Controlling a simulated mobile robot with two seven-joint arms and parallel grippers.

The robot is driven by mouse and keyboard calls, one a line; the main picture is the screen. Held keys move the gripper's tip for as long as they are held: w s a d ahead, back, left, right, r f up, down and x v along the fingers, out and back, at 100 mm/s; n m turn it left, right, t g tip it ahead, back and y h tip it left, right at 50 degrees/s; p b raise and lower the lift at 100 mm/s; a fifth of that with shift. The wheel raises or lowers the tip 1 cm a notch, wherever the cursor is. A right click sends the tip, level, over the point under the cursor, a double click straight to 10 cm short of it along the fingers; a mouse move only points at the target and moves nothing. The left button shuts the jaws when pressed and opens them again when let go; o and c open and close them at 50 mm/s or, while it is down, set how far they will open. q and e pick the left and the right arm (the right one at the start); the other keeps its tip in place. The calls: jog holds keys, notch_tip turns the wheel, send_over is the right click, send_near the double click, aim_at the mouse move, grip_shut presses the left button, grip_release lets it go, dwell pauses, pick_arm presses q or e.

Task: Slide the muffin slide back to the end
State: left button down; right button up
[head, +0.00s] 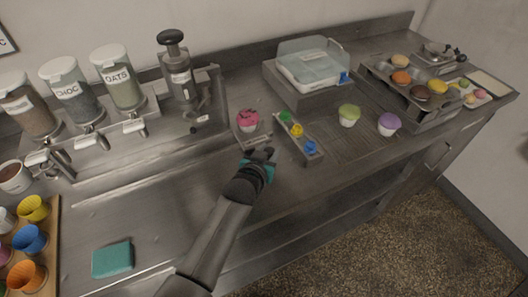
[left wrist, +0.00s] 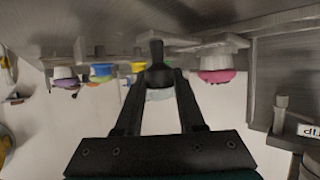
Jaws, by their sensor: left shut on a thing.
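The muffin slide (head: 251,139) is a small grey metal plate on the counter with a pink-topped muffin (head: 248,120) standing upright on it. My left gripper (head: 262,155) is at the front end of the slide. In the left wrist view its two fingers (left wrist: 157,75) close around a dark upright knob (left wrist: 157,49), which looks like the slide's handle. The pink muffin (left wrist: 217,75) shows upside down to the right there. The hand hides part of the slide's front end. My right gripper is in neither view.
A strip with green, yellow and blue knobs (head: 312,155) lies close right of the slide. Green (head: 349,115) and purple (head: 388,124) muffins stand farther right. A press (head: 180,80) and dispensers (head: 124,85) stand behind left. A teal sponge (head: 112,259) lies front left.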

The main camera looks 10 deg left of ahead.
pick_arm(q)
jog(key=shift+w+d, duration=0.3)
jog(key=shift+d, duration=0.3)
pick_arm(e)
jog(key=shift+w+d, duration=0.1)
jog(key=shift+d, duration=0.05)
pick_arm(q)
jog(key=shift+r, duration=0.1)
jog(key=c, duration=0.9)
grip_release()
jog(key=o, duration=0.4)
jog(key=shift+w+d, duration=0.1)
jog(key=shift+w, duration=0.05)
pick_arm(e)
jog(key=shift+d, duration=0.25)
pick_arm(q)
jog(key=shift+s+r, duration=0.1)
jog(key=shift+s, duration=0.45)
jog(key=p+v, duration=0.2)
jog(key=v, duration=1.2)
jog(key=shift+r, duration=0.15)
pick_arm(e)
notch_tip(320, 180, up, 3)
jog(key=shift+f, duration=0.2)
